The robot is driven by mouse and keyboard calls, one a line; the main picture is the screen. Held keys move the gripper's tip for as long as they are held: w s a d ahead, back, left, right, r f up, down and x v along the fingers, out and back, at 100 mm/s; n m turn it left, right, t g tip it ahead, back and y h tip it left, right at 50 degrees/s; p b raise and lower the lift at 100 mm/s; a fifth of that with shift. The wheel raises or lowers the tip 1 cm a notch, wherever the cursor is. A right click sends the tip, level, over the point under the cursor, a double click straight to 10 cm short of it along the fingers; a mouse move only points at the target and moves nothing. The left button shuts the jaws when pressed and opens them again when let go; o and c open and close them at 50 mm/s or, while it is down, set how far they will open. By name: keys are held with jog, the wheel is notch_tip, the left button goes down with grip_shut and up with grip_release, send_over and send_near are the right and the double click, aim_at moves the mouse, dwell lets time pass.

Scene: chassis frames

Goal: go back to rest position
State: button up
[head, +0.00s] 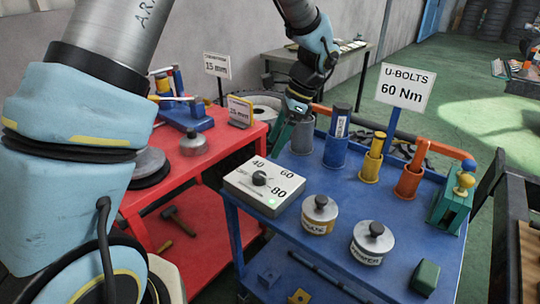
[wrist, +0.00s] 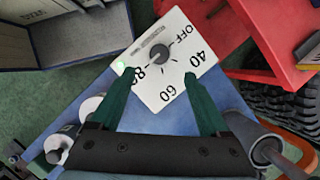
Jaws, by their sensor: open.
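My gripper (head: 288,132) hangs above the back left part of the blue cart (head: 305,249), behind the white dial box in the head view. In the wrist view its two green fingers (wrist: 159,78) are spread apart with nothing held between them. The white dial box (head: 242,187) has a dark round knob (head: 260,178) and marks 40, 60 and 80. It also shows in the wrist view (wrist: 177,30), beyond and between the fingertips, with an OFF mark too. A small green light shows on its face. I cannot tell exactly where the knob points.
Two lidded jars (head: 320,214) stand on the cart's front. Blue and orange holders (head: 408,181) and a "U-BOLTS 60 Nm" sign (head: 405,89) stand behind. A red cart (head: 150,200) is at left. Green floor (head: 480,95) is open at the back right.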

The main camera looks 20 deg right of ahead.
jog(key=shift+s+d+r, duration=0.1)
jog(key=shift+r, duration=0.2)
